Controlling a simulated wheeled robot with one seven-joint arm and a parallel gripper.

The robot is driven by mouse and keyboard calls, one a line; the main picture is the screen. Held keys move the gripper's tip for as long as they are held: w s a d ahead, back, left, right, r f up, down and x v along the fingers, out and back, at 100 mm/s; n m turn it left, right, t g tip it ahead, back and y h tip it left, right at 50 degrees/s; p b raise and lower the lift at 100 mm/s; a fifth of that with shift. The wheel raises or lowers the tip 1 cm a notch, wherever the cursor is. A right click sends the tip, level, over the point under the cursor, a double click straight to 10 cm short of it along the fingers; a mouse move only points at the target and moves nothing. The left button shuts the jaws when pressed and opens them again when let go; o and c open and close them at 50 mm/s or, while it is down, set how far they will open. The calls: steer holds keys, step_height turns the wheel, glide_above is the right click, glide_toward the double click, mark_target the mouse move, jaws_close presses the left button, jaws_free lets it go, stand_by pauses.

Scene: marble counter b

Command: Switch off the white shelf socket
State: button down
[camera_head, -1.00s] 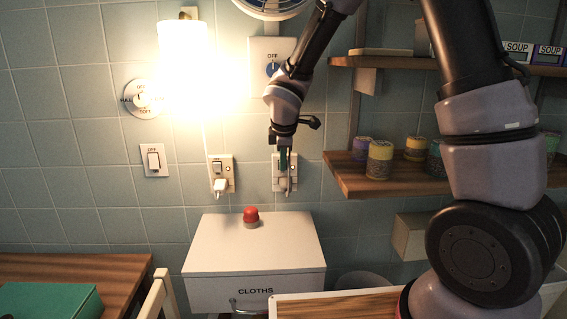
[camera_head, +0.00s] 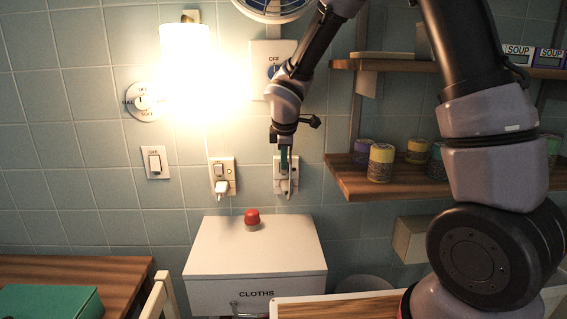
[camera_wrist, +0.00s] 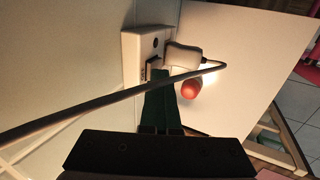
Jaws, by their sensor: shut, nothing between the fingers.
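A white wall socket (camera_head: 293,184) with a plug in it is on the tiled wall left of the wooden shelf. My gripper (camera_head: 284,168) is shut and empty in front of it, hiding much of its face. In the wrist view the socket plate (camera_wrist: 133,46) is just past my green fingertips (camera_wrist: 159,76). Its small rocker switch (camera_wrist: 154,62) shows at the tips; I cannot tell whether they touch it or which way it is set. The white plug (camera_wrist: 184,55) sits beside the rocker, and its dark cable (camera_wrist: 80,108) crosses in front of my fingers.
A second socket with a plug (camera_head: 221,175) and a wall switch (camera_head: 155,162) are to the left. A lit lamp (camera_head: 185,60) glares above. Below is a white CLOTHS box (camera_head: 255,262) with a red button (camera_head: 252,217). The shelf (camera_head: 350,184) with jars is close on the right.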

steer(key=shift+w+r, duration=0.1)
steer(key=shift+r, duration=0.6)
steer(key=shift+r, duration=0.4)
steer(key=v, duration=0.6)
steer(key=shift+s+r, duration=0.25)
steer(key=shift+s, duration=0.05)
steer(key=shift+s, duration=0.1)
